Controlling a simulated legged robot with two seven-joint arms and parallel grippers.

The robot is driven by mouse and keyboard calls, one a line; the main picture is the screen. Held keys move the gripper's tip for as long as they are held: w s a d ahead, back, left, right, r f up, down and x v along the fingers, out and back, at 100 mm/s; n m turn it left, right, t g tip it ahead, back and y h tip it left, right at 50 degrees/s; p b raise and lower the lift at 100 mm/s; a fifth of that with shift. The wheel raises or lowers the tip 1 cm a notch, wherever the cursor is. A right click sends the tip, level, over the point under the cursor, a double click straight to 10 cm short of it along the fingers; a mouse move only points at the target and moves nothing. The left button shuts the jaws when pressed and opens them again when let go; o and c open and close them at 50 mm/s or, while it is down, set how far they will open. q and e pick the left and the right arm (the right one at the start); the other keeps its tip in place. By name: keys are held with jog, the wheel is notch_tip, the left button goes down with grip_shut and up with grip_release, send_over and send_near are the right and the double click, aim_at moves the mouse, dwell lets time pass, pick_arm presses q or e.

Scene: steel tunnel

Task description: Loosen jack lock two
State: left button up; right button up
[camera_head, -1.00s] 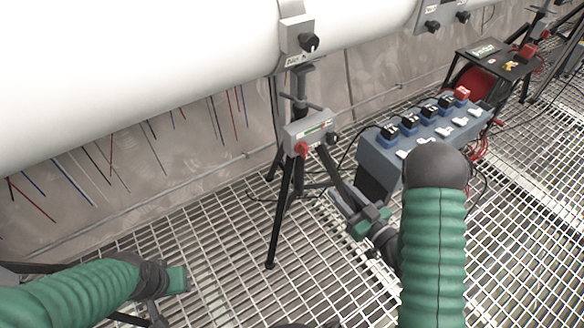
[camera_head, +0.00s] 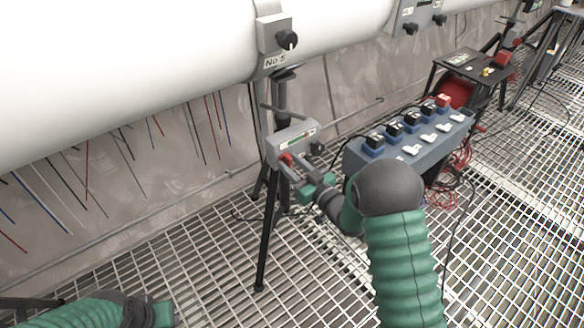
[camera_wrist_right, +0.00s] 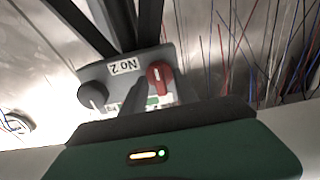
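The jack lock (camera_head: 292,142) is a grey box with a red knob (camera_head: 286,159) and a black knob (camera_head: 317,148), on a black tripod under the pipe. In the right wrist view its box (camera_wrist_right: 150,62) appears upside down with a "No 2" label, the red knob (camera_wrist_right: 160,80) and the black knob (camera_wrist_right: 93,94). My right gripper (camera_head: 293,172) looks open, its fingers pointing at the red knob; contact cannot be told. In the right wrist view a dark finger appears just left of that knob. My left gripper (camera_head: 160,312) is at the bottom left edge, partly cut off.
A blue-grey control box (camera_head: 430,145) with black and white switches stands just right of the tripod. A red reel under a black stand (camera_head: 470,65) is behind it. A white pipe (camera_head: 130,70) runs above, with a "No 5" clamp (camera_head: 275,40). Coloured wires hang below it.

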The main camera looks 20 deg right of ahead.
grip_shut()
jog(key=shift+n, duration=0.3)
dwell(0.3)
jog(key=n, duration=0.3)
jog(key=shift+n, duration=0.3)
jog(key=n, duration=0.3)
jog(key=shift+s+a+f+n, duration=0.1)
jog(key=shift+a+f+n, duration=0.05)
jog(key=shift+n, duration=0.25)
jog(key=n+b, duration=0.1)
jog(key=n, duration=0.3)
jog(key=shift+f, duration=0.15)
jog(key=shift+a+f+n, duration=0.1)
jog(key=shift+n, duration=1.7)
jog(key=shift+s, duration=0.1)
